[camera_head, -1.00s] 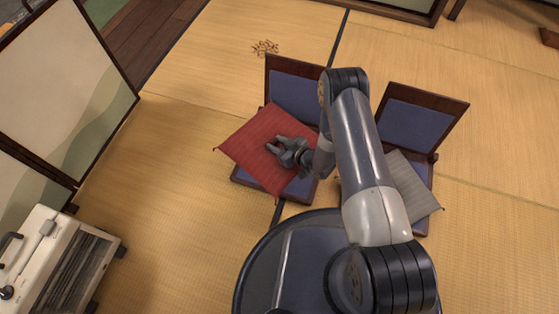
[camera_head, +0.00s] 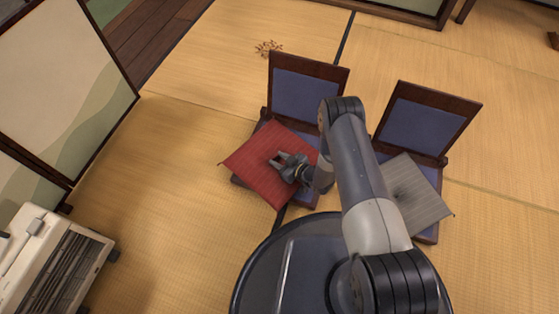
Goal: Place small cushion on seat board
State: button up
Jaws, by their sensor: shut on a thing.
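A red square cushion (camera_head: 262,178) lies over the seat board of the left legless chair (camera_head: 308,99), turned at an angle, its left corner out past the seat's edge. My gripper (camera_head: 280,160) is at the middle of the cushion and is shut on the cushion. Whether the cushion rests on the seat board or hangs just above it, I cannot tell. The left seat board (camera_head: 306,192) shows only in parts around the cushion. A grey cushion (camera_head: 413,190) lies on the seat of the right legless chair (camera_head: 424,124), also at an angle.
My arm passes between the two chairs. A folding screen (camera_head: 65,90) stands at the left, with a cream, box-like appliance (camera_head: 40,262) below it. A small brown twig-like thing (camera_head: 268,47) lies on the tatami behind the left chair. The tatami (camera_head: 170,190) left of the chairs is clear.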

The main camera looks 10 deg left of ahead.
jog(key=o, duration=1.2)
jog(key=shift+f, duration=0.1)
jog(key=shift+d+r, duration=0.15)
jog(key=shift+r, duration=0.15)
jog(key=p+v, duration=0.4)
jog(key=v, duration=0.7)
jog(key=shift+s+d+r, duration=0.1)
jog(key=shift+s+d, duration=0.15)
jog(key=shift+s, duration=0.05)
